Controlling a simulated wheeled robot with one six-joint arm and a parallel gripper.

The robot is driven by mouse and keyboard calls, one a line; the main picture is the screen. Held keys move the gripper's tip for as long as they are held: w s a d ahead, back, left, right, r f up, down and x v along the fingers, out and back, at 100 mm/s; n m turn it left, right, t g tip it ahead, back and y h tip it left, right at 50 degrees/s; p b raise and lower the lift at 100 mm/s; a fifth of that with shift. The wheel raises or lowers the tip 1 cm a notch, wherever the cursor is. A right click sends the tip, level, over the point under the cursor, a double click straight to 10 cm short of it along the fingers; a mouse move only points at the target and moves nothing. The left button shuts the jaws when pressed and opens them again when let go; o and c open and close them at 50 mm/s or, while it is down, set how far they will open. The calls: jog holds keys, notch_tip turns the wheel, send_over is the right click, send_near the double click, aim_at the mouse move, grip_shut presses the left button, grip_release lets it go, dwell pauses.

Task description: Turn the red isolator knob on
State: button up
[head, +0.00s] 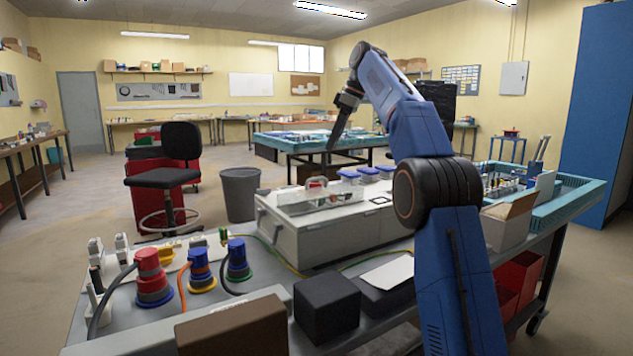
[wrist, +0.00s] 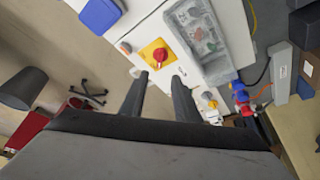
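The red isolator knob (wrist: 160,54) sits on a square yellow plate (wrist: 148,49) on a white panel in the wrist view. Its red grip points roughly up and down in that picture. My gripper (wrist: 160,78) is open, its two dark fingers apart just below the plate, with nothing between them. The knob appears just beyond the fingertips; I cannot tell the exact gap. In the head view my gripper (head: 332,148) hangs above and behind the white box (head: 330,233).
A grey knob (wrist: 207,96) is right of the fingers. Red (head: 150,275) and blue (head: 200,266) plugs, a black block (head: 327,307) and a cardboard box (head: 508,222) are on the bench.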

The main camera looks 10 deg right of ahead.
jog(key=x, duration=1.4)
jog(key=shift+f, duration=0.15)
grip_shut()
